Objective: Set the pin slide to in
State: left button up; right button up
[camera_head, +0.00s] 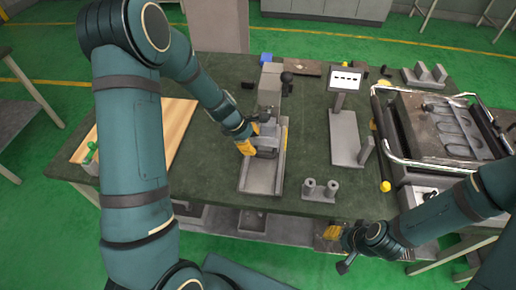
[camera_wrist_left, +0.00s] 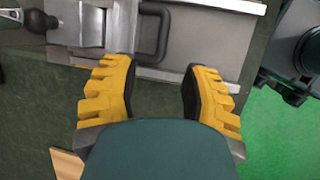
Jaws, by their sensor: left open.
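The pin slide appears to be the grey metal fixture (camera_head: 262,178) on the green table, a long flat base with a block at its far end. A dark loop handle (camera_wrist_left: 166,32) shows on it in the left wrist view. My left gripper (camera_head: 251,140) is over the left side of the fixture, near the handle. In the left wrist view its yellow fingers (camera_wrist_left: 160,68) are spread apart with nothing held between them. The handle lies just ahead of the fingertips; contact is unclear. My right gripper (camera_head: 338,248) is at the front table edge, its finger opening unclear.
A black ball-topped knob (camera_head: 287,77) is by the fixture's far block. A grey stand with a small white sign (camera_head: 345,79) and two short cylinders (camera_head: 320,188) are to the right. A machine with metal rails (camera_head: 440,125) fills the right. A wooden board (camera_head: 178,125) lies left.

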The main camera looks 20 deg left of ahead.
pick_arm(q)
jog(key=shift+v, duration=1.5)
